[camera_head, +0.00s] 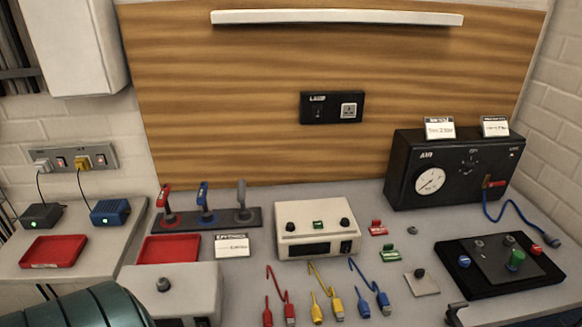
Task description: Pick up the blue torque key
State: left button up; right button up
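The blue torque key (204,201) stands upright in a dark rack (222,221) on the bench, left of centre. A red key (166,204) stands to its left and a grey key (242,199) to its right in the same rack. No gripper is near or touching the keys. My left gripper is not in view. A dark hooked piece at the bottom right edge may be part of my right gripper; its fingers cannot be made out.
A cream box (317,229) stands right of the rack, with red, yellow and blue cables (368,290) in front. A white label card (232,245) and red tray (168,248) lie before the rack. A large ribbed teal cylinder shape (80,308) fills the lower left corner.

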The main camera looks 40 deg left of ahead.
aim_at(206, 216)
jog(key=u, duration=1.95)
jog(key=i+j, duration=0.15)
jog(key=j, duration=0.25)
jog(key=i+j+u, duration=0.1)
jog(key=j, duration=0.3)
jog(key=i+j, duration=0.25)
jog(key=j, duration=0.15)
jog(key=u, duration=0.05)
